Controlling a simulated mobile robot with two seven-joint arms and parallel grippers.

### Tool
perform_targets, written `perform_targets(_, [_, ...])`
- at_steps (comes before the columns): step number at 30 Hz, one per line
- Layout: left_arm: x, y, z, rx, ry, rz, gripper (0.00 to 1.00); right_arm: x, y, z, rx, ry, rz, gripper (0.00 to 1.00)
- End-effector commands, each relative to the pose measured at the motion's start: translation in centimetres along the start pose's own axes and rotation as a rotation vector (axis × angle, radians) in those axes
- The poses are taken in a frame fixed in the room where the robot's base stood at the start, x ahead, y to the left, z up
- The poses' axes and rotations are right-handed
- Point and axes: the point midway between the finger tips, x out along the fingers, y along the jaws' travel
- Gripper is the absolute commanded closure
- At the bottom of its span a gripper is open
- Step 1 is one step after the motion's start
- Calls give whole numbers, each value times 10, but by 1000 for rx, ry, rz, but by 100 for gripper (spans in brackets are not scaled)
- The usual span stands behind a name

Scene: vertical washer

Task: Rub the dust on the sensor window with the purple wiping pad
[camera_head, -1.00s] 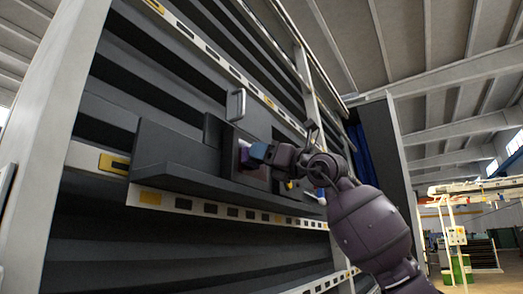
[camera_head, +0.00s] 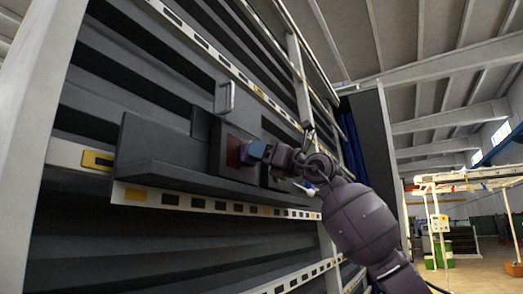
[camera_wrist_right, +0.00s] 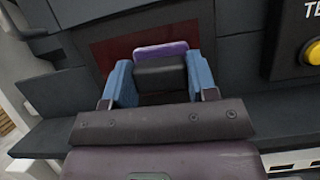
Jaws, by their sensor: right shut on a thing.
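The sensor window (camera_head: 234,151) is a dark red panel on a dark grey housing in the rack. It also shows in the right wrist view (camera_wrist_right: 112,56), partly covered by the pad. The purple wiping pad (camera_wrist_right: 161,49) has a dark grip block (camera_wrist_right: 160,74) held between the blue fingers of my right gripper (camera_wrist_right: 160,84). In the head view my right gripper (camera_head: 256,153) is right at the window, with the pad in front of it. Whether the pad touches the surface is hard to tell. I cannot make out dust. My left gripper is not in view.
A dark shelf ledge (camera_head: 185,178) runs below the housing, with a metal handle (camera_head: 225,98) above. A yellow button (camera_wrist_right: 313,52) sits on a dark panel right of the window. A white slotted rail (camera_head: 215,206) crosses below. Open hall floor lies at right.

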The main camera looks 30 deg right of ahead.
Motion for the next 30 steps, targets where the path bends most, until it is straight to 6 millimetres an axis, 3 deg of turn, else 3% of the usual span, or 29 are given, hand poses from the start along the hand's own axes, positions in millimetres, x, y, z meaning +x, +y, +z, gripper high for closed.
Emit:
perform_targets(16, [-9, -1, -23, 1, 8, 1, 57, 0, -33, 1, 3, 3, -2, 66])
perform_targets(22, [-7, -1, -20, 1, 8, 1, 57, -1, -31, 0, 1, 2, 0, 66])
perform_targets(30, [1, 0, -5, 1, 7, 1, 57, -2, -11, -1, -1, 1, 0, 66])
